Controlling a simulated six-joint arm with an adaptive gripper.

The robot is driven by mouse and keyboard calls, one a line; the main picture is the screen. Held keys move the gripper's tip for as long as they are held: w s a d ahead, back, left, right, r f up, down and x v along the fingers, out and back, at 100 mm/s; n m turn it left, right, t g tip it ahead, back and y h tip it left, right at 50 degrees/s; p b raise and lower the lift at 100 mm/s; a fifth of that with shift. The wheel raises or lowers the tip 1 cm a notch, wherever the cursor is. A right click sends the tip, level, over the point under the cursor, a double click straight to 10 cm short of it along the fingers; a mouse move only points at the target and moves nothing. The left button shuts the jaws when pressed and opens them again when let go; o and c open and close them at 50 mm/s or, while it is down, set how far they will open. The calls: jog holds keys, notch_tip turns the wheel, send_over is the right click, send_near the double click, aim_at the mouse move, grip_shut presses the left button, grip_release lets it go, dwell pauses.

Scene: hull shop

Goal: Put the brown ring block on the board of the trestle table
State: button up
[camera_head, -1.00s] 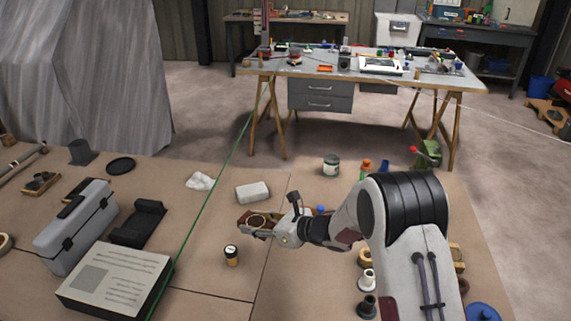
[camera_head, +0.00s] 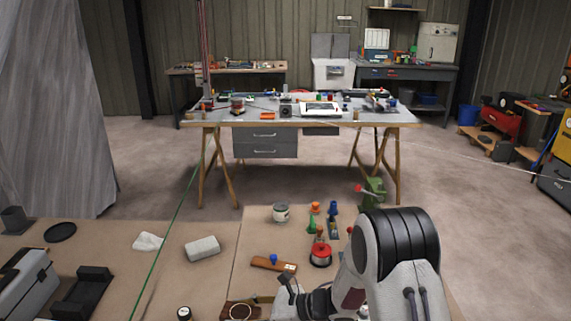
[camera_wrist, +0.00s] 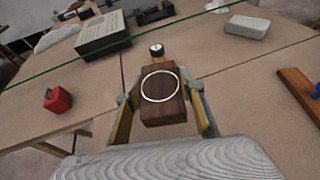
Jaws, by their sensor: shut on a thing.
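The brown ring block (camera_wrist: 150,112) is a dark brown wooden block with a pale ring on its top face. My gripper (camera_wrist: 162,98) is shut on it, with one finger at each side. In the head view the block (camera_head: 238,313) shows at the bottom edge, partly cut off, beside my gripper (camera_head: 262,302), over the near brown bench. The trestle table stands across the floor, with its grey board (camera_head: 225,116) on wooden trestles. Many small things lie on the board, with bare patches along its front edge.
The near bench (camera_head: 215,275) holds a white block (camera_head: 202,248), a crumpled cloth (camera_head: 148,242), a tin (camera_head: 281,212), a wooden strip with a blue knob (camera_head: 273,264) and a red spool (camera_head: 320,255). Open floor lies between bench and table. A drawer unit (camera_head: 265,143) hangs under the board.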

jog(key=s+d+m+t+h, duration=0.1)
jog(key=s+d+m+t, duration=0.1)
jog(key=d, duration=1.2)
jog(key=s+d+r+m+t+h, duration=0.1)
jog(key=s+d+m+t, duration=0.1)
jog(key=d, duration=1.2)
jog(key=shift+s+d+r+m+t, duration=0.2)
jog(key=shift+s+r+m+t, duration=0.15)
jog(key=shift+t, duration=0.25)
jog(key=shift+r, duration=0.1)
jog(key=shift+r, duration=2.45)
jog(key=w+d+m+t+h, duration=0.2)
jog(key=w+d+m+h, duration=0.2)
jog(key=w+d, duration=0.45)
jog(key=w+d+m+t+h, duration=0.25)
jog(key=w+d, duration=0.25)
jog(key=w, duration=0.6)
jog(key=w+d+m+t+h, duration=0.1)
jog(key=w+d+m+h, duration=0.35)
jog(key=w+d, duration=0.4)
notch_tip(320, 180, down, 6)
jog(key=w+a, duration=0.1)
jog(key=w, duration=0.1)
jog(key=shift+a, duration=0.25)
